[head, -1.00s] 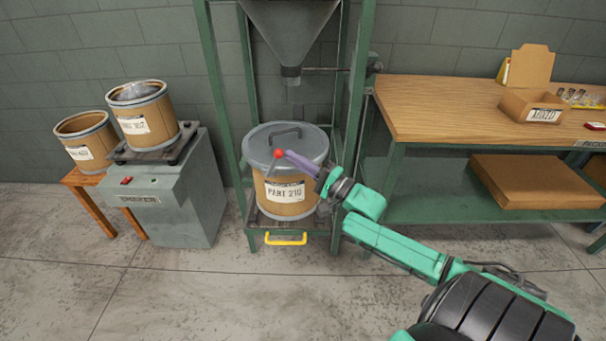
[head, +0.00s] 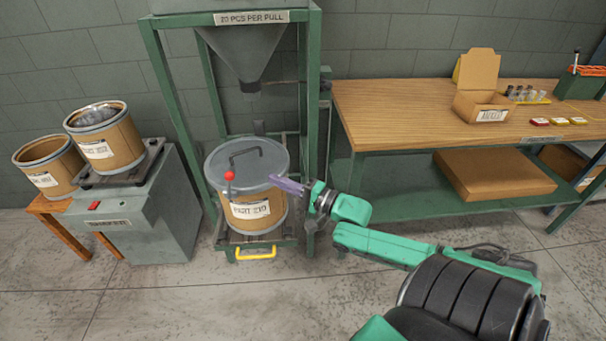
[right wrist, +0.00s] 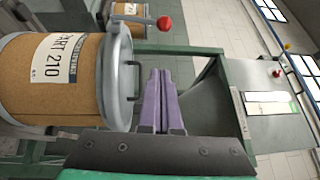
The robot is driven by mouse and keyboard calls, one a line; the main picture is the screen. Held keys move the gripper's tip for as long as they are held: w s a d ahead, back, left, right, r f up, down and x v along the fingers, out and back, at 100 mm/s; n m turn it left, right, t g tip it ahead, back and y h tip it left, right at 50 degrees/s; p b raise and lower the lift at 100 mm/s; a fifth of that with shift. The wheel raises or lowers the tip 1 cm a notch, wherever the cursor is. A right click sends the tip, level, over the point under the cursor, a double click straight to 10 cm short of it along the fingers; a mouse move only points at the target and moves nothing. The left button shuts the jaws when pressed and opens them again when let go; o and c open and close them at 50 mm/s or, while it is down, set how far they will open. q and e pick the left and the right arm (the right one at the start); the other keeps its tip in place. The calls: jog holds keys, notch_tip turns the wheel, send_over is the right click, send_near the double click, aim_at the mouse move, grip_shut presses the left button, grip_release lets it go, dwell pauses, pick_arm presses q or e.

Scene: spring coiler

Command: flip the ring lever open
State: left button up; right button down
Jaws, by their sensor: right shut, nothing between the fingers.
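The drum marked PART 210 (head: 252,209) stands under the hopper with its grey lid (head: 247,160) on; it also shows sideways in the right wrist view (right wrist: 62,75). The ring lever with its red knob (head: 229,176) is at the lid's front left; in the right wrist view the knob (right wrist: 164,23) is at the top, beyond the fingertips. My right gripper (head: 279,180) is at the drum's right front rim, apart from the knob. Its purple fingers (right wrist: 160,75) are shut and empty. Whether they touch the rim I cannot tell. My left gripper is out of view.
The green frame (head: 312,120) of the hopper (head: 240,55) rises around the drum. A yellow handle (head: 256,254) sticks out below it. A shaker (head: 140,215) with a drum stands left, a wooden workbench (head: 400,110) right. The floor in front is clear.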

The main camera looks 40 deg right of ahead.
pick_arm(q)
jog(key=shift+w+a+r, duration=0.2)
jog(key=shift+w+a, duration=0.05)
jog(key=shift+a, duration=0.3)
pick_arm(e)
jog(key=v, duration=0.5)
jog(key=shift+s+a, duration=0.25)
jog(key=shift+a, duration=0.1)
jog(key=shift+d, duration=0.1)
